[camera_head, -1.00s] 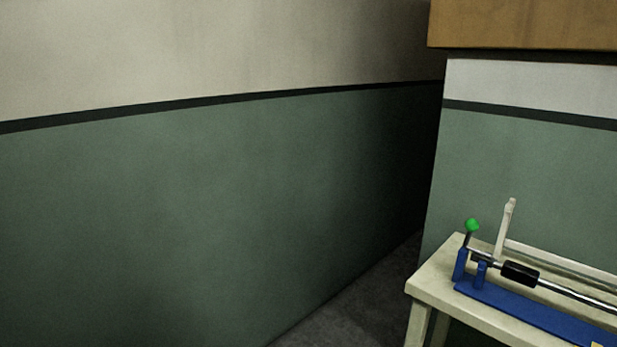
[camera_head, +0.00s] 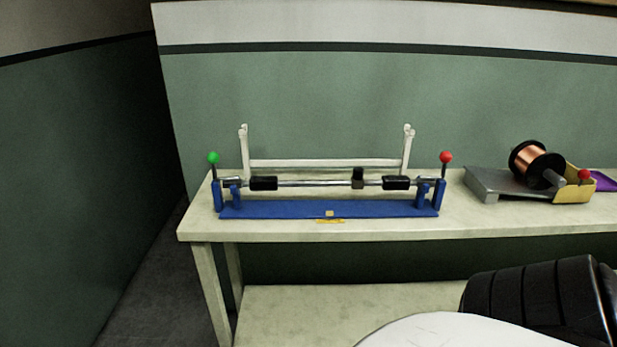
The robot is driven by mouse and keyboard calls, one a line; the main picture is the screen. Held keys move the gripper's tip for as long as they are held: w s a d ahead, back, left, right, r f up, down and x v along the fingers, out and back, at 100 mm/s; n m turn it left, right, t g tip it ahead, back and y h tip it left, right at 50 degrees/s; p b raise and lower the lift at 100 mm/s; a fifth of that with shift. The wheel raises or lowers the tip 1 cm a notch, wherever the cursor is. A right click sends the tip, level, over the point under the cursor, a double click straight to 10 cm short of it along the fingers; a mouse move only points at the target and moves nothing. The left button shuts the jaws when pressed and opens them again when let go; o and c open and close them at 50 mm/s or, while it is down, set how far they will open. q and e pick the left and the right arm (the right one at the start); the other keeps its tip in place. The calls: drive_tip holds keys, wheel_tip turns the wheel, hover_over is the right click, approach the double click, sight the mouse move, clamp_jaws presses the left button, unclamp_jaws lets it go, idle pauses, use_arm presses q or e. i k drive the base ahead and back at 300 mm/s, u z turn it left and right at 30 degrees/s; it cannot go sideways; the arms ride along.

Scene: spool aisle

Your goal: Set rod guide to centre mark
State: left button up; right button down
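A blue fixture (camera_head: 280,209) stands on the bench and carries a horizontal metal rod (camera_head: 315,183) between its end posts. A small black block, which looks like the rod guide (camera_head: 358,179), sits on the rod right of its middle. Two thicker black sleeves are on the rod, a left sleeve (camera_head: 263,183) and a right sleeve (camera_head: 397,183). A small yellow mark (camera_head: 329,213) is at the middle of the blue base, left of the guide. A green-knobbed lever (camera_head: 213,158) is at the left end and a red-knobbed lever (camera_head: 446,158) at the right. Neither gripper is in view.
A white frame (camera_head: 330,163) with two uprights stands behind the rod. To the right on the bench (camera_head: 460,222) are a grey ramp-like stand (camera_head: 492,184), a copper wire spool (camera_head: 540,163) and a yellow holder (camera_head: 578,189). A lower shelf (camera_head: 300,310) is below.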

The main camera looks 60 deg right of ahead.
sight(357, 180)
drive_tip(key=z, duration=1.85)
